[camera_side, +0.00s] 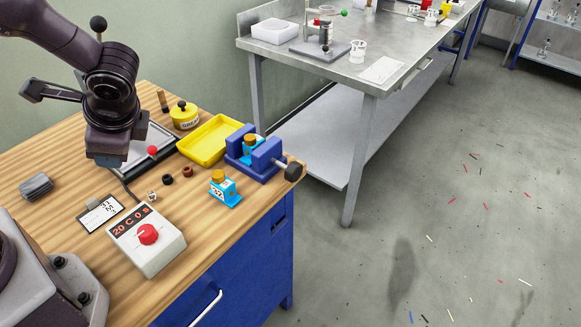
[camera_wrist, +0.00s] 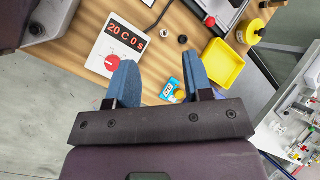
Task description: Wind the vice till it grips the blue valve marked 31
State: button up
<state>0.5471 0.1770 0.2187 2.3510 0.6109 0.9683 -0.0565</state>
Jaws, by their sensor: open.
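The blue vice (camera_side: 262,168) stands at the bench's right corner, its dark round handle knob (camera_side: 293,171) on the right. A light-blue valve with an orange cap (camera_side: 249,142) sits between its jaws; whether they touch it I cannot tell. A second light-blue valve, orange-capped (camera_side: 223,190), stands on the bench in front of the vice. A light-blue valve (camera_wrist: 169,89) also shows between my fingers in the wrist view, farther off. I cannot read the valves' numbers. My gripper (camera_wrist: 160,78) is open and empty, above the bench, left of the vice in the side view.
A yellow tray (camera_side: 196,154) lies behind and left of the vice. A white control box with a red dial (camera_side: 148,251) stands at the bench's front edge. Small dark rings (camera_side: 167,180), a yellow pot (camera_side: 184,122) and a grey ribbed block (camera_side: 36,187) are nearby.

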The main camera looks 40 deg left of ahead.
jog(key=w+a+f+m+t+y, duration=0.1)
jog(key=w+f+m+t+y, duration=0.3)
jog(key=w+m+y, duration=0.25)
jog(key=m+t+h, duration=1.3)
jog(key=m+t, duration=0.2)
jog(key=m, duration=0.6)
send_over(289, 173)
jog(key=s, duration=0.6)
notch_tip(289, 173, down, 6)
notch_tip(289, 173, down, 8)
jog(key=w, duration=0.7)
jog(key=shift+w+f, duration=0.15)
jog(key=shift+w, duration=0.25)
grip_shut()
